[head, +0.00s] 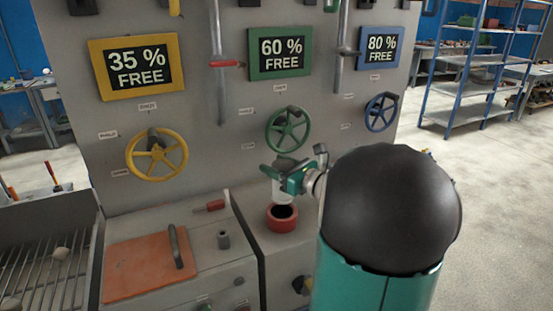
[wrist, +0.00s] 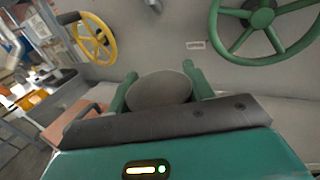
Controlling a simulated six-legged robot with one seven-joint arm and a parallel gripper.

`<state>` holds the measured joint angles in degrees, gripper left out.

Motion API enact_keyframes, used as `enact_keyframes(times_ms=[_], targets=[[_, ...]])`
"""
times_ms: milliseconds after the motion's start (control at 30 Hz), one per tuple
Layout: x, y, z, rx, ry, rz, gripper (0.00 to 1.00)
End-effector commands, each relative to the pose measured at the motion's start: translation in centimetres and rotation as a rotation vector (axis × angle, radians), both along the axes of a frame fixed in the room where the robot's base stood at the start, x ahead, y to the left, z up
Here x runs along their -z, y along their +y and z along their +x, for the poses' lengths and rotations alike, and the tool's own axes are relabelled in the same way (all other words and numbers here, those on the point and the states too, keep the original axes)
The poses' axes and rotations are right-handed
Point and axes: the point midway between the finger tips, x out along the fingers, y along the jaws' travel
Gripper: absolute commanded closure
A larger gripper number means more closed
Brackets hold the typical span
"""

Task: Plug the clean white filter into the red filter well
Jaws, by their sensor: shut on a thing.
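My gripper (head: 289,181) is in front of the panel, above the right-hand ledge. It is shut on the white filter (head: 280,198), whose pale lower part hangs below the fingers. In the wrist view the filter's round grey-looking top (wrist: 160,91) sits between the two green fingers. The red filter well (head: 283,224) is a short red ring with a dark opening, just below the filter. The filter looks roughly upright above the well; a small gap seems to show, but I cannot tell the exact alignment. The well is hidden in the wrist view.
A metal grate (head: 45,270) holds small pale lumps. Yellow (head: 157,155), green (head: 288,130) and blue (head: 381,111) handwheels stick out of the panel.

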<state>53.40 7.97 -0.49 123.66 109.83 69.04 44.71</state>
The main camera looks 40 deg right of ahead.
Motion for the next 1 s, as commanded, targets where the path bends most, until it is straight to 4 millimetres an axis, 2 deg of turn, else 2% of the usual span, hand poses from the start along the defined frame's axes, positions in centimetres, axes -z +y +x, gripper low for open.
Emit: enact_keyframes(times_ms=[200, 400, 1000], targets=[[1.9, 0.0, 0.2, 0.001, 0.0, 0.002, 0.74], [3.0, 0.0, 0.2, 0.0, 0.0, 0.0, 0.74], [3.1, 0.1, 0.3, 0.0, -0.001, 0.0, 0.74]])
